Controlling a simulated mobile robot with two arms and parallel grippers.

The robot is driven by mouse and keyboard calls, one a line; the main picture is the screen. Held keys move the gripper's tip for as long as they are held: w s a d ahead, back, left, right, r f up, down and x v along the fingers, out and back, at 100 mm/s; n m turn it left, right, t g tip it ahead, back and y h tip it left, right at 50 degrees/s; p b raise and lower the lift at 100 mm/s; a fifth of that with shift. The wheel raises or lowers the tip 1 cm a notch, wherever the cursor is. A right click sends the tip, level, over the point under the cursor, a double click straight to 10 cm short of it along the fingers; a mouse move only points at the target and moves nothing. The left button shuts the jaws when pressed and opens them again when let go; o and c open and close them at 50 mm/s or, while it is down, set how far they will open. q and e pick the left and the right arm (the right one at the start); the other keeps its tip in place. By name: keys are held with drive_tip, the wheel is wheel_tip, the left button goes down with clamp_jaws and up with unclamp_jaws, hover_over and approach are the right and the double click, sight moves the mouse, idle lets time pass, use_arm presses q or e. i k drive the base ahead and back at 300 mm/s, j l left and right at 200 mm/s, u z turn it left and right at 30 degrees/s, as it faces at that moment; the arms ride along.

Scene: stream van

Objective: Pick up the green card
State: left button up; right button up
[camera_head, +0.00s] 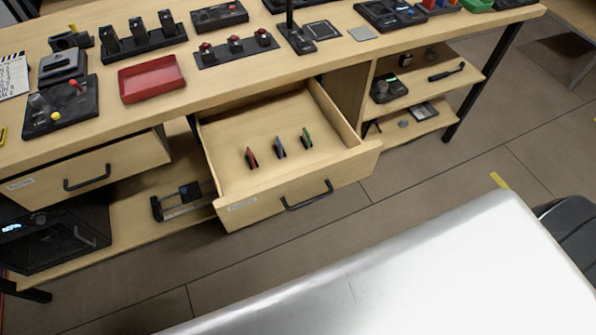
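The green card (307,138) is small and stands upright on edge inside an open wooden drawer (225,185) of the desk. It is the rightmost of three similar cards in a slanted row. A blue-grey card (280,147) stands left of it, and a red card (251,157) is at the left end. The cards are apart from each other. Neither of my grippers is in view.
The drawer juts out from under a wooden desk (235,78) with a red tray (151,80) and several devices on top. A large silvery surface (420,275) fills the lower right foreground. Bare floor (240,265) lies between.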

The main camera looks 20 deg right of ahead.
sight(307, 136)
drive_tip(key=i+j+z, duration=0.1)
drive_tip(key=j+z, duration=0.2)
drive_tip(key=z, duration=0.15)
drive_tip(key=j+z, duration=0.3)
drive_tip(key=z, duration=0.2)
